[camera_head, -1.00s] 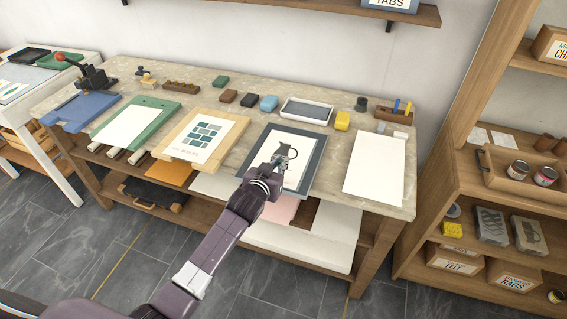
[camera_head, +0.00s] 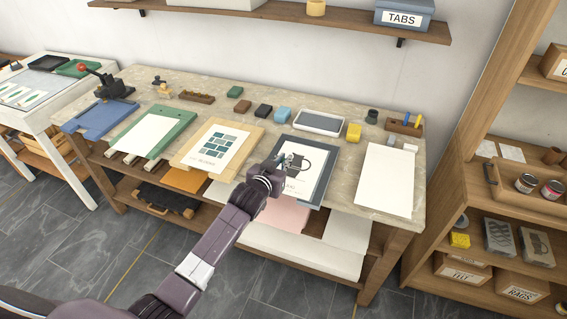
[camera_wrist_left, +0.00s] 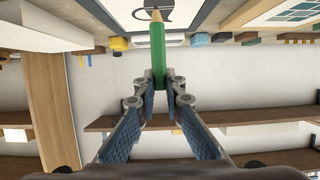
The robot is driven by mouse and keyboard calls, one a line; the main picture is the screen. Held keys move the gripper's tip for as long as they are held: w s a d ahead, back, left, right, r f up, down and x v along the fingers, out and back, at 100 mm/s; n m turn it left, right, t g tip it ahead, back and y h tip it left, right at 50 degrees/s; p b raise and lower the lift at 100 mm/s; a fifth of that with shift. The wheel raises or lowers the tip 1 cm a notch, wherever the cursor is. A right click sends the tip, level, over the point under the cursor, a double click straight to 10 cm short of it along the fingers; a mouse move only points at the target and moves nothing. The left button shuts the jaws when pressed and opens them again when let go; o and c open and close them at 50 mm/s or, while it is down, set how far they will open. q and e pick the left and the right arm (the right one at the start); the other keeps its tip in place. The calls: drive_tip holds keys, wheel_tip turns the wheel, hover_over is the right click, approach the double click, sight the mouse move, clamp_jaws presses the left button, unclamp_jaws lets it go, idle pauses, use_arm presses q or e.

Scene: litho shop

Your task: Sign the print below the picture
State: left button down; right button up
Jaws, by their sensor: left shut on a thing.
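The print (camera_head: 314,187) is a white sheet with a dark kettle-like picture (camera_head: 318,160), lying on a dark grey-blue board (camera_head: 326,188) on the bench. Some lettering shows low on the sheet, partly behind my arm. My left gripper (camera_head: 281,161) is over the left part of the print. In the left wrist view, its fingers (camera_wrist_left: 161,88) are shut on a green pencil (camera_wrist_left: 158,55), whose bare wooden point is toward the print (camera_wrist_left: 185,8). I cannot tell whether the point touches the paper. My right gripper is not in view.
A wooden board with a teal block print (camera_head: 220,148) lies to the left, and a blank white sheet (camera_head: 386,180) to the right. A grey tray (camera_head: 318,121), a yellow block (camera_head: 353,132) and a small wooden holder (camera_head: 405,127) stand behind. Shelves rise at the right.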

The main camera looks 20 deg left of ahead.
use_arm(q)
drive_tip(key=r+p, duration=0.1)
drive_tip(key=r, duration=0.1)
drive_tip(key=shift+a+r+p, duration=0.3)
drive_tip(key=shift+p, duration=0.1)
drive_tip(key=shift+d+r, duration=0.1)
drive_tip(key=shift+r, duration=0.2)
drive_tip(key=shift+f, duration=0.15)
drive_tip(key=shift+d, duration=0.1)
